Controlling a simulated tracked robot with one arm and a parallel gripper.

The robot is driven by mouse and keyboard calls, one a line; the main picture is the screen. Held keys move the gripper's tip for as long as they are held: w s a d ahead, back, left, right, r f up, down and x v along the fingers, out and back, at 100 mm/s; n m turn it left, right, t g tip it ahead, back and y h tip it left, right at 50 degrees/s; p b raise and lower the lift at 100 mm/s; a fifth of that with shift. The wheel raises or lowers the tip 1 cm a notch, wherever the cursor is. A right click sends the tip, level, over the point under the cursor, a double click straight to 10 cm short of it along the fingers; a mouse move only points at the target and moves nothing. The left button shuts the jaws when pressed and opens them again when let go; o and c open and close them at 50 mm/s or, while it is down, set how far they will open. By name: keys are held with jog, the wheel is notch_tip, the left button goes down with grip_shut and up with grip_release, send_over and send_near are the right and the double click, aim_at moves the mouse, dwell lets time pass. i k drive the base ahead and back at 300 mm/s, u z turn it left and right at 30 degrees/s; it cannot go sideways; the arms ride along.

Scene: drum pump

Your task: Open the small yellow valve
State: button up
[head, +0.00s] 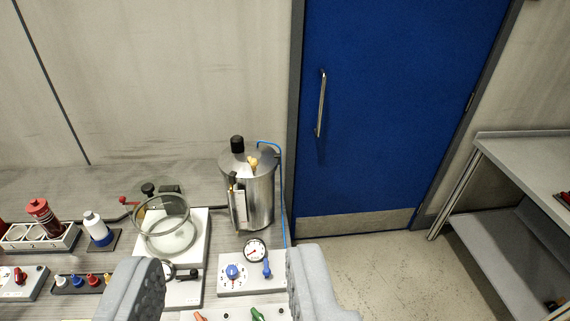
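The small yellow valve (252,162) sits on the lid of a shiny metal drum (262,197) on the bench, beside the drum's black cap (237,144). A blue hose (282,190) arches from near the lid and runs down the drum's right side. The valve is small in view, and I cannot tell its handle position. My gripper (222,272) is open, its two grey padded fingers wide apart at the bottom of the view. Nothing is held between the fingers. The drum and valve stand beyond the fingertips, apart from them.
A glass vessel (166,237) on a white base stands left of the drum. A gauge panel (252,276) with a blue knob lies in front. Bottles and a rack (62,240) are at left. A blue door (385,110) is behind; a grey shelf (530,150) is right.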

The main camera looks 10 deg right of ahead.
aim_at(254, 162)
jog(key=z, duration=0.05)
jog(key=i, duration=1)
jog(key=u, duration=0.05)
